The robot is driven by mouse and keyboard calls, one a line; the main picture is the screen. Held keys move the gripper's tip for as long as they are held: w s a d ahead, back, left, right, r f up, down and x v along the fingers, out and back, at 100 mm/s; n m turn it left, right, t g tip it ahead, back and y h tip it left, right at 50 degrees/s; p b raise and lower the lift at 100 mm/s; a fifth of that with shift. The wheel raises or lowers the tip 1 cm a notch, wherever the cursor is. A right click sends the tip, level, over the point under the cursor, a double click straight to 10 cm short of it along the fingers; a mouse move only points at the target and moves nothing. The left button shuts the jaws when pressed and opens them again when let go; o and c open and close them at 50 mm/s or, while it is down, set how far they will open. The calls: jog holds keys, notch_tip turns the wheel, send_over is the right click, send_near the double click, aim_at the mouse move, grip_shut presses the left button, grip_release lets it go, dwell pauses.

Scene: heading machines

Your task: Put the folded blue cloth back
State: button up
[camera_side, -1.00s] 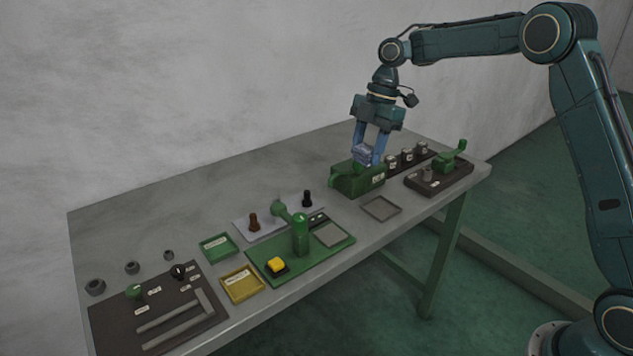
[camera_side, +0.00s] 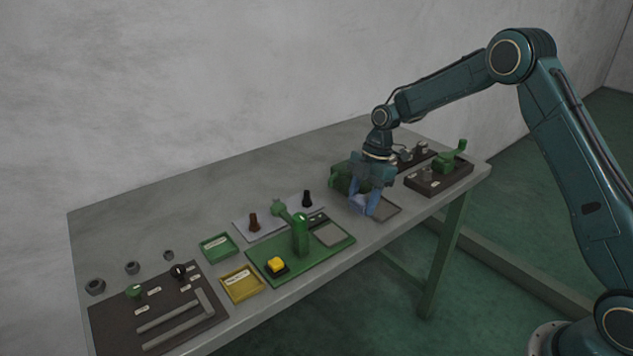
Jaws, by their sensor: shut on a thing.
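My gripper (camera_side: 364,210) points down with its fingertips low at the left part of a shallow grey tray (camera_side: 388,211) near the table's front edge. It is shut on the folded blue cloth (camera_side: 362,203), which is mostly hidden between the blue fingers. Whether the cloth touches the tray floor I cannot tell. The green machine block (camera_side: 343,178) stands just behind my gripper and is partly covered by it.
A dark base with a green crank (camera_side: 440,176) stands to the right, and a dark rack (camera_side: 417,157) with several small holders behind. A green press plate (camera_side: 335,236) lies to the left. The table's front edge is close to the tray.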

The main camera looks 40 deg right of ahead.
aim_at(361, 212)
jog(key=shift+f, duration=0.1)
jog(key=shift+f, duration=2.05)
jog(key=o, duration=1)
jog(key=shift+f, duration=0.15)
jog(key=shift+c, duration=0.2)
jog(key=v, duration=1.2)
jog(key=shift+r, duration=0.2)
